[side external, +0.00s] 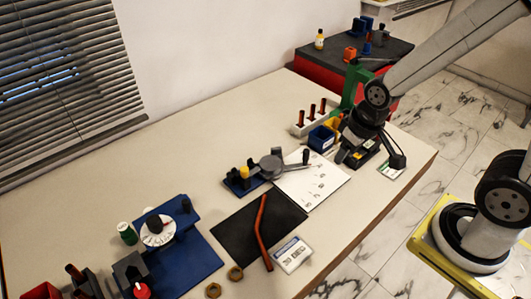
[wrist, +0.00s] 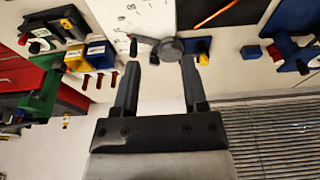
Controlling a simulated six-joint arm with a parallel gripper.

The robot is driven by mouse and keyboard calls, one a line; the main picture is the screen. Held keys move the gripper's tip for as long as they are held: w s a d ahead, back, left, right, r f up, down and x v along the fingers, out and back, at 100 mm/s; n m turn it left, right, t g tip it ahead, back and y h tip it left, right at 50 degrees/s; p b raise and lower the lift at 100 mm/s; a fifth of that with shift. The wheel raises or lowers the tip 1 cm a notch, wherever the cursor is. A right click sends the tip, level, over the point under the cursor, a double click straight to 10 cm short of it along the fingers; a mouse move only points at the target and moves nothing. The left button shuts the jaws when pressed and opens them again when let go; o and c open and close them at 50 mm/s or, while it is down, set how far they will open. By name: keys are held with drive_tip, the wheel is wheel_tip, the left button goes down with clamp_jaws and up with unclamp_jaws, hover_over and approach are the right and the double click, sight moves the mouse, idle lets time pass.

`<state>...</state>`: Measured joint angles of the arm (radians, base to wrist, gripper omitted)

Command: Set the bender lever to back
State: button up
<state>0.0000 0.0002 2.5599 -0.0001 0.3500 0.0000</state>
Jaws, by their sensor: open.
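The bender has a grey round disc (side external: 270,164) beside a yellow post (side external: 243,173) on a small blue base (side external: 236,186). Its grey lever points right in the side view and ends in an upright dark handle (side external: 305,157). In the wrist view the disc (wrist: 171,48) lies just past my fingertips, with the handle (wrist: 133,47) near the left finger. My gripper (side external: 347,158) is open and empty, right of the handle in the side view. In the wrist view my gripper (wrist: 160,62) has nothing between its fingers. I see no clear contact with the lever.
A white marked sheet (side external: 322,187) lies beside the bender. A dark mat (side external: 238,228) with an orange bent rod (side external: 262,225) and a "30 DEG" card (side external: 292,254) are in front.

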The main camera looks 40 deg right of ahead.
drive_tip(key=shift+o, duration=0.8)
drive_tip(key=g, duration=0.2)
hover_over(306, 150)
drive_tip(key=f, duration=0.7)
drive_tip(key=s+f, duration=0.1)
drive_tip(key=f, duration=0.2)
drive_tip(key=shift+a+f, duration=0.15)
drive_tip(key=shift+a, duration=0.1)
drive_tip(key=shift+w+d+f+g, duration=0.3)
drive_tip(key=shift+w+d+f, duration=0.05)
drive_tip(key=shift+w+f, duration=0.1)
drive_tip(key=shift+f, duration=0.2)
drive_tip(key=shift+f, duration=3.7)
